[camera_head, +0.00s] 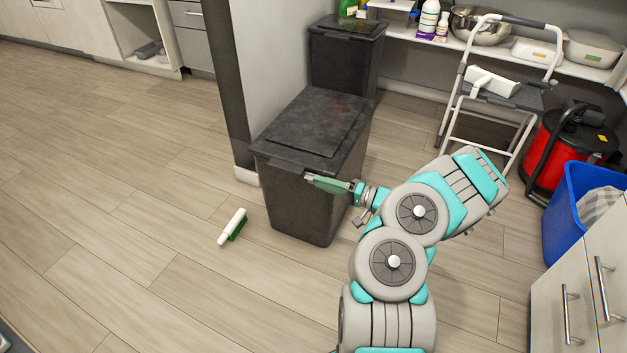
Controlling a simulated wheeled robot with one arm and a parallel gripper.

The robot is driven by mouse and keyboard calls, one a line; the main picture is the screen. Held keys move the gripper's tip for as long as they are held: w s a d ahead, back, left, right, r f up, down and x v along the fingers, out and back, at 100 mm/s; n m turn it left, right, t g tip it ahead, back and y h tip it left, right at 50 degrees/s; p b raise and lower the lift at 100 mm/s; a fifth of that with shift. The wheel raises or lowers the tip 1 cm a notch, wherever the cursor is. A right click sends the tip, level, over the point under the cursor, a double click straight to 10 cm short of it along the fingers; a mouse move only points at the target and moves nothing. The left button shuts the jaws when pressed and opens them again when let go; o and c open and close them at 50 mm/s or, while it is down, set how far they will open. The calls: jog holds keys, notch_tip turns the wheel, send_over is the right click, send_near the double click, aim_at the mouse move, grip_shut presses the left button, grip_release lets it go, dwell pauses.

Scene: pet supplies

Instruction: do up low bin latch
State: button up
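A black bin (300,205) with a dark, scuffed lid (318,122) stands on the floor in the middle of the view. Its lid lies down flat over the body. My gripper (312,179) reaches in from the right, its green fingers pointing left at the upper front of this bin, just below the lid's rim. The fingertips look close to or touching the bin front; I cannot tell which. The fingers overlap from this side, so their opening does not show. The latch cannot be made out clearly and may be behind the fingers.
A second black bin (342,65) stands behind, by a pale wall end. A white-and-green brush (233,226) lies on the floor to the left. The left floor is mostly free.

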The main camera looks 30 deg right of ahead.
jog(key=x, duration=0.3)
jog(key=shift+w+a, duration=0.1)
grip_shut()
dwell(0.6)
